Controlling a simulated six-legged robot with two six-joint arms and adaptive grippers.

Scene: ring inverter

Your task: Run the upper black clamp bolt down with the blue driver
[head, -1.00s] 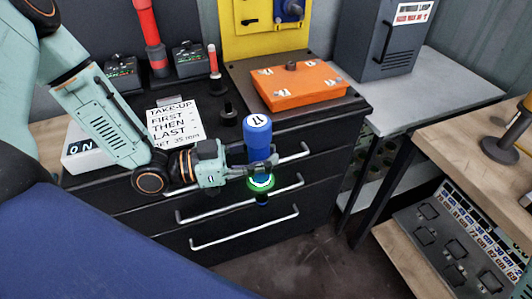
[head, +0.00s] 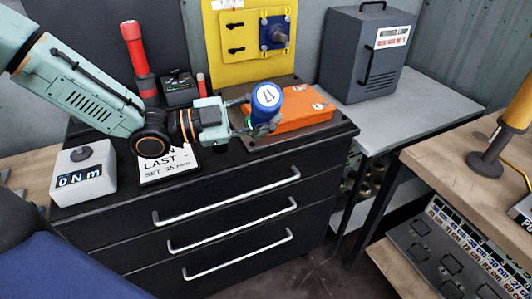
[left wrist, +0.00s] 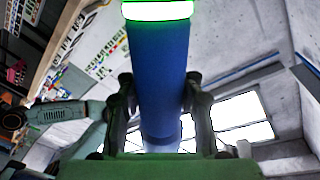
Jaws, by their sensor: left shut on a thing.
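The blue driver (head: 265,103) has a white top cap marked 17 and a glowing green ring at its lower end. My left gripper (head: 250,114) is shut around it and holds it in front of the orange block. In the left wrist view the driver's blue shaft (left wrist: 162,75) runs between my two fingers, the green-lit ring at the top edge. Two black bolt-like pieces stick out of the yellow panel, the upper one (head: 235,26) above the lower one (head: 236,50). The driver is below and apart from both. My right gripper is not in view.
An orange block (head: 298,113) lies on the black drawer cabinet (head: 130,205). A blue fitting (head: 275,33) sits on the yellow panel (head: 222,72). A red-handled tool (head: 134,50), a torque readout box (head: 84,178) and a lettered card stand left. A grey cabinet (head: 365,58) is right.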

